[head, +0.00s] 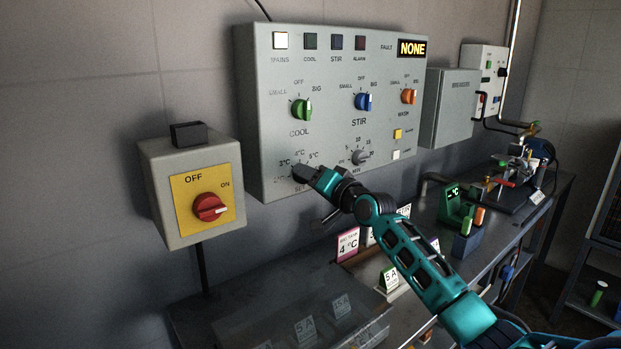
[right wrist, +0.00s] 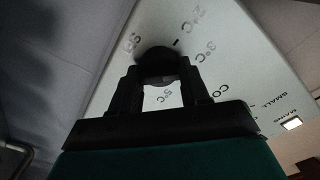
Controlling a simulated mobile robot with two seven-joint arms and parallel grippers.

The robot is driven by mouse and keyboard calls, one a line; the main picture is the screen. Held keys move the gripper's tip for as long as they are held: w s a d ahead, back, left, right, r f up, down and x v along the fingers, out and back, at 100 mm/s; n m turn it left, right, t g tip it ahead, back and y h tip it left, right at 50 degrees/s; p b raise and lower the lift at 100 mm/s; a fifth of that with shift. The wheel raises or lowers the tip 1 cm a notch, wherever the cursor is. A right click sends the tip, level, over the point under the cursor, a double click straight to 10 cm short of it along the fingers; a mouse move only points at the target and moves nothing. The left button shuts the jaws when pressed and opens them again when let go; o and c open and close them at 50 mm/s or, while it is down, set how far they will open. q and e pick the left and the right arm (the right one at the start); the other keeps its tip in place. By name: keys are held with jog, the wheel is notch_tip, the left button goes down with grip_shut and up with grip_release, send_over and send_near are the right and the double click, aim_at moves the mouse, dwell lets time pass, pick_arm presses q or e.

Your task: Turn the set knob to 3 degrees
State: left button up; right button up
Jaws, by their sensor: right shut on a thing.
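The set knob (right wrist: 157,60) is a dark round knob on the lower left of the grey control panel (head: 350,75), above the word SET. In the right wrist view the black fingers of my right gripper (right wrist: 158,76) are shut on the knob, one on each side. Marks for 2, 3 and 5 degrees show around it there; the head view shows 3, 4 and 5 degrees above the fingers. Which mark the knob points to cannot be told. My left gripper is not in view.
A red rotary switch (head: 209,207) on a yellow plate stands left of the panel. Green (head: 301,110), blue (head: 363,102) and orange (head: 408,97) knobs and a smaller grey knob (head: 361,157) are nearby. Below are signs, including a 4 °C card (head: 347,245), and a bench with instruments.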

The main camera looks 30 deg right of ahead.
jog(key=o, duration=1)
jog(key=shift+o, duration=0.2)
jog(key=shift+s, duration=0.1)
pick_arm(q)
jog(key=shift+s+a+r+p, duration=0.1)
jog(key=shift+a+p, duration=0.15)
jog(key=shift+p, duration=0.25)
pick_arm(e)
jog(key=s+d, duration=0.1)
jog(key=s, duration=1.1)
jog(key=shift+s, duration=0.35)
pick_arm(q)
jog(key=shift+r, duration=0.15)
